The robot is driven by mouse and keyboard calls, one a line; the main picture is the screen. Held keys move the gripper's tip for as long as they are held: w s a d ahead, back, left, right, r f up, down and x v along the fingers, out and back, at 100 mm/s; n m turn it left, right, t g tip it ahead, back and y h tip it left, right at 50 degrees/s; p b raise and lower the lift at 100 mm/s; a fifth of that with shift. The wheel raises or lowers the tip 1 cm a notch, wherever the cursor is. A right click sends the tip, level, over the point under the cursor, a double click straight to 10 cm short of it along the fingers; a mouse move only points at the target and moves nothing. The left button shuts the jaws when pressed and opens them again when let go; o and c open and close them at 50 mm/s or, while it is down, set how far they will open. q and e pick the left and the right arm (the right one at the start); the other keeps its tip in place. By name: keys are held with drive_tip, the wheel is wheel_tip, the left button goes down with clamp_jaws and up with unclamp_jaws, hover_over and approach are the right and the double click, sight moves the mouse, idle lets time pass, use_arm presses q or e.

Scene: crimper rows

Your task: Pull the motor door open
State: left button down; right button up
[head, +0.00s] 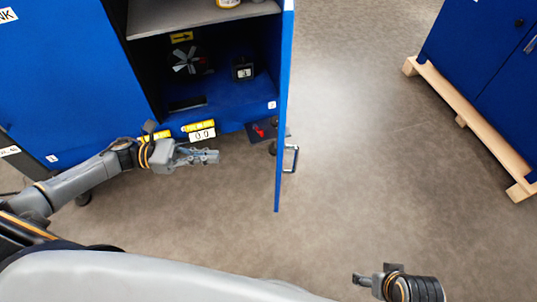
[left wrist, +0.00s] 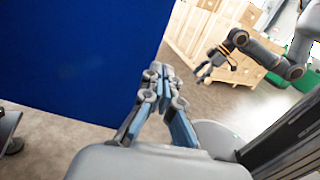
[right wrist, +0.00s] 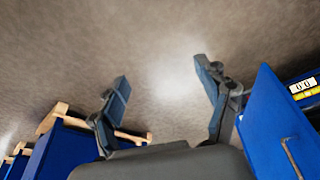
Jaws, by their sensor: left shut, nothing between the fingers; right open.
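The motor door (head: 282,120) stands swung out from the blue cabinet, seen nearly edge-on in the head view. Its metal handle (head: 293,158) is on the right face. My left gripper (head: 212,157) is shut and empty, in front of the open compartment, left of the door and apart from it. In the left wrist view its fingers (left wrist: 163,78) are together beside a large blue panel (left wrist: 80,60). My right gripper (head: 362,280) is open and empty, low and right of the door. The right wrist view shows its spread fingers (right wrist: 163,75), with a blue door (right wrist: 265,125) and handle (right wrist: 291,157) at right.
The open compartment holds a fan-like motor (head: 187,61) and a small boxed gauge (head: 243,70). A label reading 00 (head: 202,135) is on the cabinet's lower front edge. Another blue cabinet on a wooden base (head: 480,125) stands at right. The floor between is clear.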

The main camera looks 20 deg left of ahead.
use_arm(q)
drive_tip(key=p+x, duration=0.1)
drive_tip(key=x, duration=1.2)
drive_tip(key=shift+d+m, duration=0.35)
drive_tip(key=shift+m, duration=0.05)
use_arm(e)
drive_tip(key=x, duration=0.3)
drive_tip(key=shift+s, duration=0.2)
